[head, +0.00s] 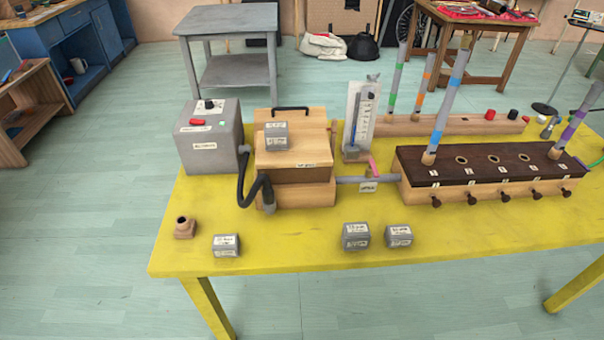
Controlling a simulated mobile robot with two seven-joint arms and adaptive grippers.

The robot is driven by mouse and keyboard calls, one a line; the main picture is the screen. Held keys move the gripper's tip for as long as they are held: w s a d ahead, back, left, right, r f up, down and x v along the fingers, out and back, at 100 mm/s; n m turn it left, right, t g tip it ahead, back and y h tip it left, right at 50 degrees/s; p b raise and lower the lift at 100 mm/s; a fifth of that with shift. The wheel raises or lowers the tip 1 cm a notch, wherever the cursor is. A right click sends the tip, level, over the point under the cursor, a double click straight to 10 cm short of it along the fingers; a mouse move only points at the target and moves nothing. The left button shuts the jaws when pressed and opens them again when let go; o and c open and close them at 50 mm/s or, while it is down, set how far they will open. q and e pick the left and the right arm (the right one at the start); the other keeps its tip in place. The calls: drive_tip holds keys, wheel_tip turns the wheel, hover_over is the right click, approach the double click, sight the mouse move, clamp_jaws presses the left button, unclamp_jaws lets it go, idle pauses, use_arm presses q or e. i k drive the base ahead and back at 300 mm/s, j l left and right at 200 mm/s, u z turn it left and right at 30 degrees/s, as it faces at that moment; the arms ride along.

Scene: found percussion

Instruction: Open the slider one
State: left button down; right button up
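A long wooden chest (483,183) with a dark top stands at the right of the yellow table. Several dark slider knobs (436,202) stick out along its front, and small number plates sit above them. The plates are too small to read surely; the knob pointed at is the leftmost. All the knobs stick out about alike, so I cannot tell which sliders are open. A pipe with a blue band (447,105) stands at the chest's left end, and a purple-banded pipe (576,120) at its right end. Neither of my grippers is in view.
A grey box (208,140) with a dark hose, a wooden bellows box (290,185) and a gauge stand (358,120) are left of the chest. Small grey weights (356,235) lie in front. The table (470,238) is clear directly before the knobs.

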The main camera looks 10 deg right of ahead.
sight(436, 203)
drive_tip(key=z, duration=1.35)
drive_tip(key=i+l+z, duration=0.15)
drive_tip(key=l, duration=0.2)
drive_tip(key=k, duration=0.05)
